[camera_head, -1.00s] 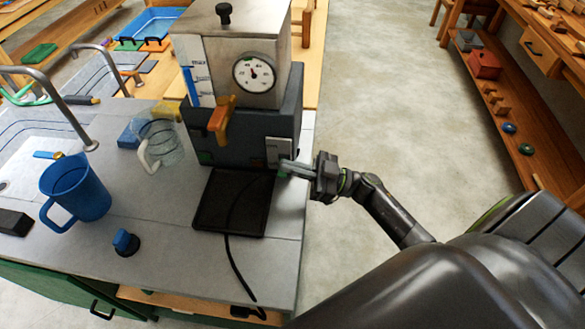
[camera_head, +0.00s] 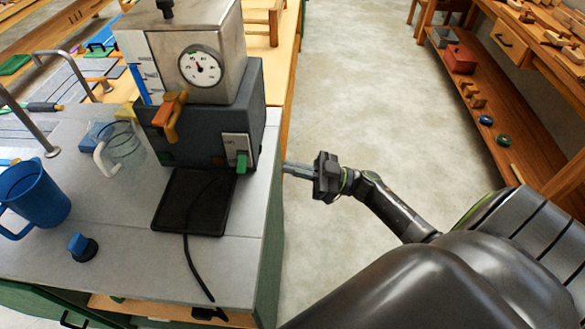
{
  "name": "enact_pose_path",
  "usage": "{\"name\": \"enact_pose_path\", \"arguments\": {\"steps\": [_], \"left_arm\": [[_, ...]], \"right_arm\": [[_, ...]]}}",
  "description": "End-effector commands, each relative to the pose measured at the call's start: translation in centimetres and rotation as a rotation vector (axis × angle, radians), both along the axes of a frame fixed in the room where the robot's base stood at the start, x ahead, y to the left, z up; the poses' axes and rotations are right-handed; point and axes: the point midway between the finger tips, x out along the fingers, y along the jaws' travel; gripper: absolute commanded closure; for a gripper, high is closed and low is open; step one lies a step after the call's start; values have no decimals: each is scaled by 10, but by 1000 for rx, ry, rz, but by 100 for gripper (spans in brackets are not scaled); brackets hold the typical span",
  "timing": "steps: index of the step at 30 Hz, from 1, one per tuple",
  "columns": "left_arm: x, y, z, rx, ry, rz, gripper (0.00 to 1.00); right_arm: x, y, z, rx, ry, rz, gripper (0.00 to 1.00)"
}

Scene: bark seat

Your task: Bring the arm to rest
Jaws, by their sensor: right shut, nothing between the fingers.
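My right gripper (camera_head: 290,168) is shut and empty. It is held out from my right arm (camera_head: 390,205), just right of the counter's edge, over the floor as the head view shows it. Its fingertips point left toward the grey machine (camera_head: 212,135) and appear a short way from its front panel, apart from it. A green switch (camera_head: 241,162) sits on a white plate at the machine's right side. My left gripper is not in view.
The counter (camera_head: 150,262) holds a black tray (camera_head: 180,218) with a cord, a blue mug (camera_head: 35,195), a clear jug (camera_head: 125,145) and a blue knob (camera_head: 80,244). The floor (camera_head: 360,80) is open up to a wooden shelf (camera_head: 520,125) at right.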

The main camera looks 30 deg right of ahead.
Motion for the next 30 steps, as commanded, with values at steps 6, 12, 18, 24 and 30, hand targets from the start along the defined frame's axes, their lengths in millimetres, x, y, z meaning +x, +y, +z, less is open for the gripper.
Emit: {"name": "enact_pose_path", "arguments": {"steps": [6, 12, 18, 24, 30], "left_arm": [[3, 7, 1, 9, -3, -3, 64], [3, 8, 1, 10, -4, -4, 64], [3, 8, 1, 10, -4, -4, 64], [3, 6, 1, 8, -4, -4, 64], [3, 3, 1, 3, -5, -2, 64]], "right_arm": [[0, 0, 0, 0, 0, 0, 100], [1, -1, -2, 2, 4, -9, 100], [16, -30, -62, 16, 121, -270, 100], [-4, -80, -201, -82, 432, -695, 100], [-83, -99, -330, -272, 796, -936, 100]]}}
